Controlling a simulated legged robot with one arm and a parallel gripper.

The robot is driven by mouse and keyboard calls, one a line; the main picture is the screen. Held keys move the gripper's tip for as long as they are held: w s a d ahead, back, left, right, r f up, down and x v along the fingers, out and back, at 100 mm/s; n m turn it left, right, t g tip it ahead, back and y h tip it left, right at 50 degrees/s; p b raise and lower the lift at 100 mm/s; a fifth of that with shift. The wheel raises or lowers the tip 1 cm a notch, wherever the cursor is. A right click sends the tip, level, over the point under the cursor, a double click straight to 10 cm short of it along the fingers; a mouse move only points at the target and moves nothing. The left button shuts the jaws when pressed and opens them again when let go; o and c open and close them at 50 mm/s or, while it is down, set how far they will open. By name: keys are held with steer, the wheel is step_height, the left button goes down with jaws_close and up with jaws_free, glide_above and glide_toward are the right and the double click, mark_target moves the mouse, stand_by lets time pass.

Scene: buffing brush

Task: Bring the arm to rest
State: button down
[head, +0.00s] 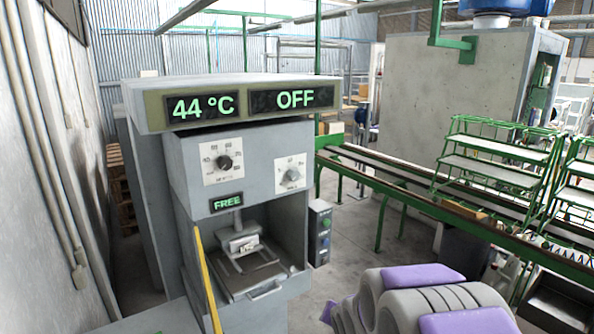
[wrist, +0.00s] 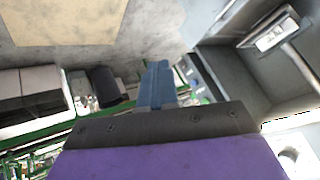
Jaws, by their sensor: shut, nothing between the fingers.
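My gripper (wrist: 158,88) shows in the wrist view as blue-grey fingers beyond a dark plate and purple body. The fingers are together with nothing between them, and they touch nothing that I can see. In the head view, grey and purple links of my arm are at the bottom right; the fingertips cannot be made out there. A grey machine (head: 180,190) stands left of the arm. Its displays read "44 °C" (head: 203,106), "OFF" (head: 294,98) and "FREE" (head: 227,203).
The machine's open bay (head: 255,270) holds a flat plate with a front handle. A control box with buttons (head: 320,232) stands at its right side. A green-framed conveyor (head: 400,190) and racks (head: 495,155) lie to the right. A wall (head: 45,180) closes the left. Some floor is clear between machine and conveyor.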

steer(key=s+d+r+n+g, duration=0.1)
steer(key=s+r+g, duration=0.1)
steer(key=s, duration=1.1)
steer(key=s+d+r+n+g, duration=0.1)
steer(key=s+r+n+g, duration=0.1)
steer(key=s, duration=1.2)
steer(key=s+d+r+n+g, duration=0.1)
steer(key=s+r+g, duration=0.3)
steer(key=s, duration=1)
steer(key=shift+d+n+g+h, duration=0.4)
steer(key=shift+n+g, duration=0.1)
steer(key=shift+g, duration=0.5)
steer(key=shift+a, duration=0.1)
